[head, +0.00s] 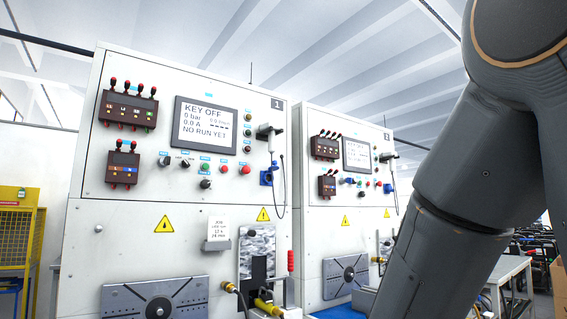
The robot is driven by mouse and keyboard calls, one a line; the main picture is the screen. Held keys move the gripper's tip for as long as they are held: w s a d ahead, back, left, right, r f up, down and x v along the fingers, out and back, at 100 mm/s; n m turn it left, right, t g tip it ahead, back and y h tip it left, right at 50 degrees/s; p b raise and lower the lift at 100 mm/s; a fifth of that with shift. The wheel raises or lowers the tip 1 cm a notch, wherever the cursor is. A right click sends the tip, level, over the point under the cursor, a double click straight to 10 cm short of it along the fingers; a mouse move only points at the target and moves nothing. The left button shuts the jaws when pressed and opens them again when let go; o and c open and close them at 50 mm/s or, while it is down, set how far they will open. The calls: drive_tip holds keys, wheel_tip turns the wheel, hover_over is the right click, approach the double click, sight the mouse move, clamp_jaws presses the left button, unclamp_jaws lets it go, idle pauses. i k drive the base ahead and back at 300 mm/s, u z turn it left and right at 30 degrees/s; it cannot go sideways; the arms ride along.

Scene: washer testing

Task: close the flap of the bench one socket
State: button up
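Bench one is the large white test cabinet (135,215) on the left, with a number 1 plate (277,103) at its upper right corner. A small blue socket (266,178) sits on the right side of its panel, below a grey-black holder (268,132). A blue part projects at the socket's upper right; it may be the flap, but it is too small to tell whether it is open. My gripper is out of view. Only my grey arm links show, at the right, apart from the socket in the picture.
A second similar bench (320,222) stands to the right, partly behind my arm. A thin black cable (284,185) hangs beside the blue socket. Lower down, a red-handled clamp (290,262) and a yellow connector (268,306) stick out. A yellow cage (17,235) stands far left.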

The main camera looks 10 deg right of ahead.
sight(275, 168)
drive_tip(key=z, duration=0.6)
drive_tip(key=i, duration=1)
drive_tip(key=u, duration=0.25)
